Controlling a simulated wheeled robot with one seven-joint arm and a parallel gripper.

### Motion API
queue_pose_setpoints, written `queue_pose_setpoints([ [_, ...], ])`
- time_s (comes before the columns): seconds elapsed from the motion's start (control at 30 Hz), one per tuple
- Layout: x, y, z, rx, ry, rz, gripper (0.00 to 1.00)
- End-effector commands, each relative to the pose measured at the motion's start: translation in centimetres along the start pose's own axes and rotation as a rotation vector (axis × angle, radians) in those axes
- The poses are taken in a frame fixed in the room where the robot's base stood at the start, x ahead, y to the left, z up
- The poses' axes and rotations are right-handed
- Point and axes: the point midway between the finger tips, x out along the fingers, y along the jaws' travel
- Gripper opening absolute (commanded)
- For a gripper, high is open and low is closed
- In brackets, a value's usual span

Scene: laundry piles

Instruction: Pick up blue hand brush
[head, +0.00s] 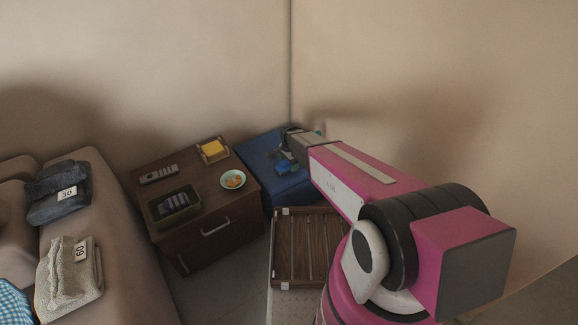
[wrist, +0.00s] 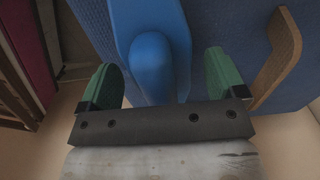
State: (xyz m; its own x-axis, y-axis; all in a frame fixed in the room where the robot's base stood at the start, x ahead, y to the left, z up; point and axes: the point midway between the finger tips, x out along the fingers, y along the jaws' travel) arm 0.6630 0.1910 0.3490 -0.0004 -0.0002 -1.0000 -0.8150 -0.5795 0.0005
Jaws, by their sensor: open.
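The blue hand brush (head: 286,169) lies on top of a blue box-like stand (head: 262,158) in the corner. In the wrist view the brush (wrist: 152,62) shows close up, with its rounded blue part between the two green fingertips of my gripper (wrist: 160,80). The fingers are open, one on each side of the brush, with a gap visible on both sides. In the head view my gripper (head: 291,141) is above the stand next to the brush, partly hidden by my arm. The far end of the brush is cut off in the wrist view.
A brown wooden item (wrist: 277,60) stands right of my gripper. A dark nightstand (head: 198,238) left of the stand holds a remote (head: 159,174), a tray (head: 151,208), a bowl (head: 233,180) and a yellow-filled holder (head: 213,150). A slatted wooden crate (head: 290,281) is in front.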

Motion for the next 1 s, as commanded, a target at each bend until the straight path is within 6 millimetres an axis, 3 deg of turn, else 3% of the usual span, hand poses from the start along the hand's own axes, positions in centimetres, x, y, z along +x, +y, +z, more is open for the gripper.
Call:
queue_pose_setpoints([
  [0.17,-0.1,0.0,0.0,0.0,0.0,0.0,0.86],
  [0.3,-0.1,0.0,0.0,0.0,0.0,0.0,0.41],
  [0.33,-0.1,0.0,0.0,0.0,0.0,0.0,0.34],
  [0.77,-0.6,0.0,0.0,0.0,0.0,-0.001,0.33],
  [1.0,-3.3,0.1,0.0,0.0,0.001,-0.002,0.33],
])
